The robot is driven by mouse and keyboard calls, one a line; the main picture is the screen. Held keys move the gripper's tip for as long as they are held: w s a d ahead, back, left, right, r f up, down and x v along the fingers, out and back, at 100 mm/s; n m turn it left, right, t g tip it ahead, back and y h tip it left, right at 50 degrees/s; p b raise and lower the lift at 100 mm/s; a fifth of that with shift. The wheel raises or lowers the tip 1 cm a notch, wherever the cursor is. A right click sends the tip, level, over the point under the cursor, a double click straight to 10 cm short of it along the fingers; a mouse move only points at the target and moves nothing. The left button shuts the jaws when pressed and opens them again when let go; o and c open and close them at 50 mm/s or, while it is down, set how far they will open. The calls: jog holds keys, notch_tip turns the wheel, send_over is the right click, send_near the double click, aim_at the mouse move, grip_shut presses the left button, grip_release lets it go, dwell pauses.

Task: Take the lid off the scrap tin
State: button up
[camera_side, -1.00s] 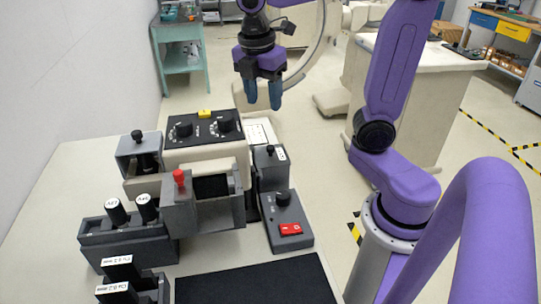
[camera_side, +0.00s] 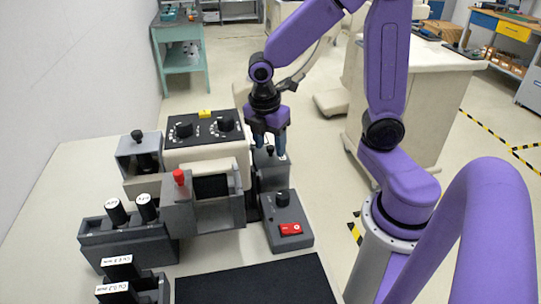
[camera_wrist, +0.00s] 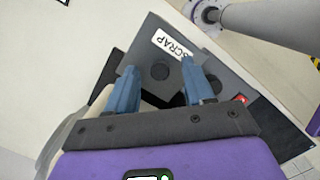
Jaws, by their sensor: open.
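The scrap tin (camera_side: 273,177) is a dark grey box at the right side of the bench machine. I cannot tell exactly how far down the knob the fingers reach. The lid sits on the tin.
A control box with a red switch (camera_side: 291,229) stands just in front of the tin. The machine with dials (camera_side: 204,129) and a red-knobbed grey housing (camera_side: 178,205) are to the left. A black mat (camera_side: 255,283) lies clear at the front.

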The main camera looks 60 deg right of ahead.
jog(key=shift+f, duration=0.5)
grip_shut()
jog(key=shift+r, duration=0.1)
